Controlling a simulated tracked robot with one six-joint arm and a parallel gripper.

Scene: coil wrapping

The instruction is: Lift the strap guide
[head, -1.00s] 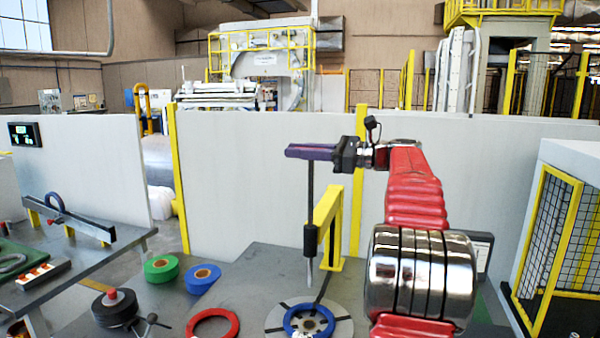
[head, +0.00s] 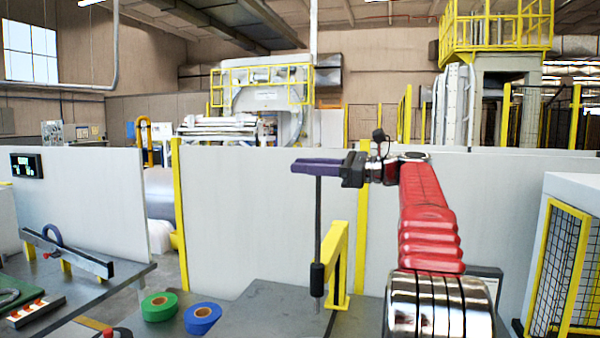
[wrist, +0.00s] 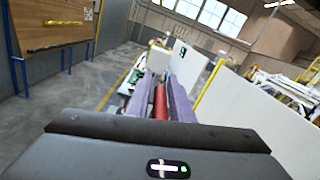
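The strap guide (head: 319,225) is a thin dark upright rod. It passes through a black sleeve (head: 317,281) beside the yellow bracket (head: 336,262), and a short lighter end shows below the sleeve. My gripper (head: 298,166) lies level above it, with purple fingers pointing left across the rod's top. In the wrist view a red cylindrical part (wrist: 160,104) sits between the two fingers; it looks like the guide's grip. The fingers appear closed on it, but the exact contact is hidden in the head view.
A green roll (head: 159,306) and a blue roll (head: 202,318) lie on the grey table (head: 262,300). A bar with a blue ring (head: 68,252) stands on the left bench. A pale wall (head: 235,215) rises behind, and a yellow mesh cage (head: 560,265) stands at right.

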